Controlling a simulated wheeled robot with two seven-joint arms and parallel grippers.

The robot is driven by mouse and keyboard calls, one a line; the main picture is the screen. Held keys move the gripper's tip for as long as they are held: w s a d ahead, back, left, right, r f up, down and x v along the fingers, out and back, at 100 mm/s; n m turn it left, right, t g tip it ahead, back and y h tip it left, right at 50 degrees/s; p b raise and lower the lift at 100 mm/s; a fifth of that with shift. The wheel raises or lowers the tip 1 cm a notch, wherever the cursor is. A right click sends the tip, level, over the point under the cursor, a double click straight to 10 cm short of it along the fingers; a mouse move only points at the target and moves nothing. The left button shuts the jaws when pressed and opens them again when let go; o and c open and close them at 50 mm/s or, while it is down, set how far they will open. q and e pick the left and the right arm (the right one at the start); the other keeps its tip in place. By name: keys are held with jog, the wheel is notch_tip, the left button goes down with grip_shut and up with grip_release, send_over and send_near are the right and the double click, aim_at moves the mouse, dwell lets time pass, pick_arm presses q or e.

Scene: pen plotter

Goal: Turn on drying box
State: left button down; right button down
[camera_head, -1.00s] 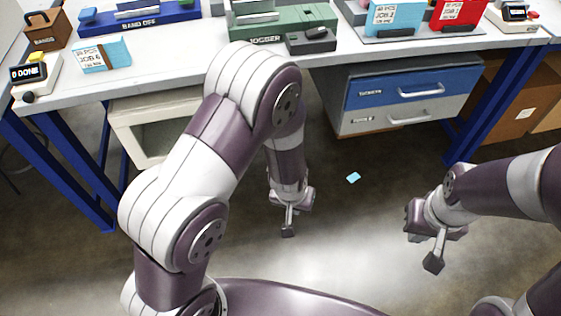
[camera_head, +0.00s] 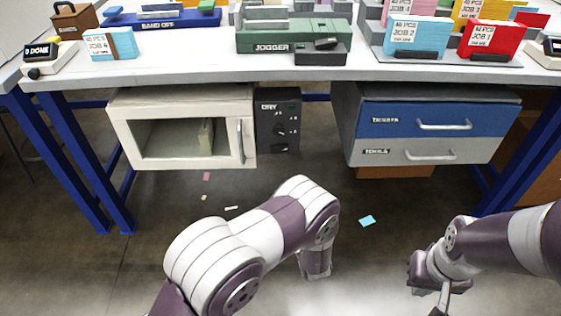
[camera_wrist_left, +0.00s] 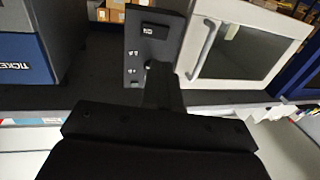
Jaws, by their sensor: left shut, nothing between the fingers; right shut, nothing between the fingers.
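The drying box (camera_head: 190,95) hangs under the bench in the head view, a cream case with a window door and a vertical handle (camera_head: 240,141). Its dark DRY control panel (camera_head: 265,140) is on its right, with a dark knob (camera_head: 280,130) and small white marks. The left wrist view shows the box (camera_wrist_left: 280,22) and panel (camera_wrist_left: 138,50) upside down. My left gripper (camera_wrist_left: 162,75) is shut and empty, its dark fingers overlapping the panel in that view; contact cannot be told. In the head view its fingers do not show. My right gripper (camera_head: 440,302) is shut and empty at the lower right.
The bench top (camera_head: 180,69) holds a green jogger (camera_head: 290,38), a blue band machine (camera_head: 165,20) and several card stacks. A drawer unit (camera_head: 430,125) hangs to the right of the panel. A blue paper piece (camera_head: 367,220) lies on the floor. Space below the panel is open.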

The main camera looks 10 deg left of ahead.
aim_at(277, 151)
pick_arm(q)
jog(key=b+x, duration=0.6)
jog(key=x, duration=0.7)
jog(key=shift+w+a, duration=0.15)
jog(key=shift+w, duration=0.15)
jog(key=shift+w+a, duration=0.1)
jog(key=shift+w, duration=0.05)
